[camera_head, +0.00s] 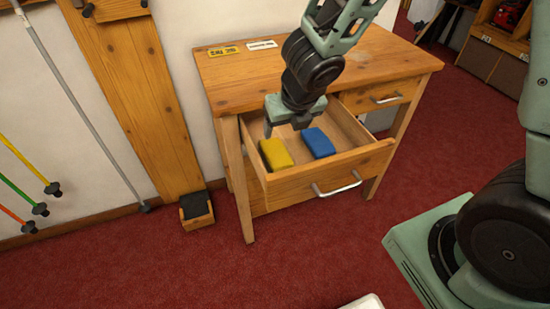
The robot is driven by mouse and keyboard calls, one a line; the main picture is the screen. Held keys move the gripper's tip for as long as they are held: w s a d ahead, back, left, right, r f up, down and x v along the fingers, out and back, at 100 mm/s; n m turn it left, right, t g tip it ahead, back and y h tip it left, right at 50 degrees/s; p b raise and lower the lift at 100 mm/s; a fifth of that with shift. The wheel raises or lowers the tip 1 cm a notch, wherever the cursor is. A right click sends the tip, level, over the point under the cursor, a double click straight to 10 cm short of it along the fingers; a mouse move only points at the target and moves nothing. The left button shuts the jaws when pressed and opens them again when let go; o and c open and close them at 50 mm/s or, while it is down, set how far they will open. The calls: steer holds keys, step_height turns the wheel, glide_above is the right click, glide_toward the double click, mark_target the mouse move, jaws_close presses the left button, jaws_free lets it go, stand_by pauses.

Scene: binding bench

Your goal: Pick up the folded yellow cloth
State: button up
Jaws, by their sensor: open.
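The folded yellow cloth (275,154) lies in the left part of the open drawer (325,172) of the wooden desk. A folded blue cloth (319,142) lies to its right in the same drawer, with a gap between them. My gripper (283,130) points down over the drawer, just above and behind the yellow cloth. It is open and holds nothing. The arm hides part of the drawer's back.
The desk top (225,85) is above the drawer's back edge and carries a yellow label (223,51) and a white label (262,45). A small wooden box (197,211) stands on the floor at the left.

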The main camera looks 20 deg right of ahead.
steer(key=b, duration=0.4)
glide_above(277, 152)
steer(key=s, duration=0.3)
steer(key=f, duration=0.7)
steer(key=shift+w+d+f, duration=0.1)
steer(key=shift+w+f, duration=0.15)
steer(key=b+x, duration=0.3)
steer(key=x, duration=0.2)
steer(key=shift+f, duration=0.15)
steer(key=c, duration=0.7)
